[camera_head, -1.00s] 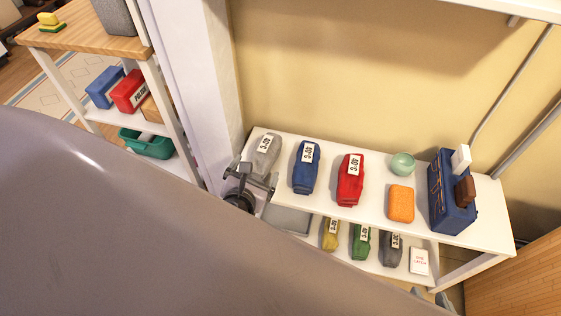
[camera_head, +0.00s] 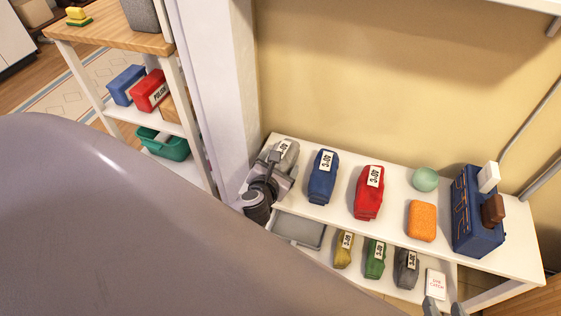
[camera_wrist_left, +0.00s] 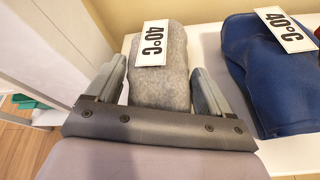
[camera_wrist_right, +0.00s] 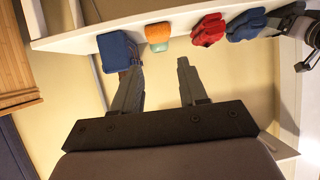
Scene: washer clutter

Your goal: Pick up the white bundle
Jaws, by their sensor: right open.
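The palest bundle, light grey-white with a 40°C label (camera_head: 289,150), lies at the left end of the white upper shelf. It fills the middle of the left wrist view (camera_wrist_left: 163,77). My left gripper (camera_head: 268,171) is at this bundle and partly covers it in the head view. Its fingers (camera_wrist_left: 160,88) are spread, one on each side of the bundle; firm contact cannot be told. My right gripper (camera_head: 444,307) is open and empty in front of the lower shelf, at the bottom of the head view; it also shows in the right wrist view (camera_wrist_right: 160,75).
A blue bundle (camera_head: 323,178) lies close right of the pale one, then a red bundle (camera_head: 368,195). An orange block (camera_head: 422,221), green bowl (camera_head: 425,180) and blue box (camera_head: 478,213) follow. Yellow, green and dark grey (camera_head: 406,270) bundles lie below. A white post (camera_head: 212,80) stands left.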

